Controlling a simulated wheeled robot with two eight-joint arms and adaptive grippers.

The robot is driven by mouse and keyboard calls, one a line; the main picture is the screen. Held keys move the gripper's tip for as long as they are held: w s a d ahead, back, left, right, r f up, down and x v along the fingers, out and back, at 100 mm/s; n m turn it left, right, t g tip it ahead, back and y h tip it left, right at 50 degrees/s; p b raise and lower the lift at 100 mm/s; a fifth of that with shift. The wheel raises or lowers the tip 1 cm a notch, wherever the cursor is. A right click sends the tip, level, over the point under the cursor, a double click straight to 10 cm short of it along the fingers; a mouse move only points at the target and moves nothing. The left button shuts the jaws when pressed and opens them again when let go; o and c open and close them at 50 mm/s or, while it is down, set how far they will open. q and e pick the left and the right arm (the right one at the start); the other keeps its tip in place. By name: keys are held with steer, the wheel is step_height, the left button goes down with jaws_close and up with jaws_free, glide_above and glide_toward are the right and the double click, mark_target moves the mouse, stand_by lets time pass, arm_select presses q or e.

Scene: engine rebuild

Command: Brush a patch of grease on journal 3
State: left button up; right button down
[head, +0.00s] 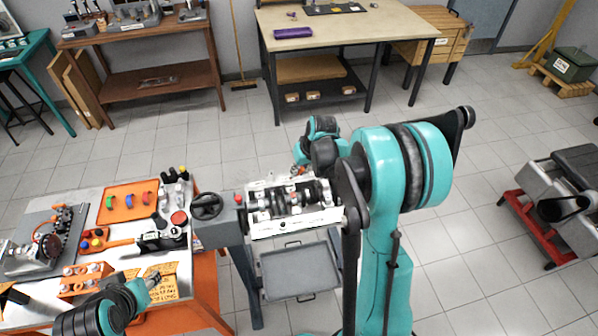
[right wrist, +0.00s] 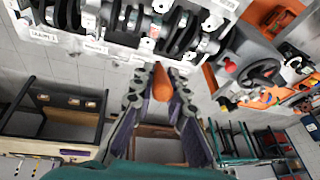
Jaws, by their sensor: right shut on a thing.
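The engine block (head: 290,228) sits on a stand in the middle of the head view, its dark crankshaft (head: 290,198) lying along the open top. My right gripper (head: 300,170) is at the block's far side, partly hidden by my arm. In the right wrist view the right gripper (right wrist: 160,74) is shut on an orange-handled tool (right wrist: 160,88), likely the brush; its working end is not clear. The crankshaft journals (right wrist: 125,18) show beyond the fingertips, with small labels too blurred to read surely. My left gripper (head: 152,281) is over the workbench; its jaws are unclear.
The workbench (head: 188,290) at left carries an orange tray (head: 128,202), tools and small parts. A grey tray (head: 300,272) sits below the block. A beige table (head: 350,30) stands behind, with open floor between.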

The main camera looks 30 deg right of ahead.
stand_by(0.4)
steer(key=shift+d+f+g, duration=0.2)
steer(key=shift+g, duration=0.2)
steer(key=shift+w+d+f+g, duration=0.2)
steer(key=shift+d+f+g, duration=0.1)
steer(key=shift+g, duration=0.5)
steer(key=shift+s+a+r, duration=0.15)
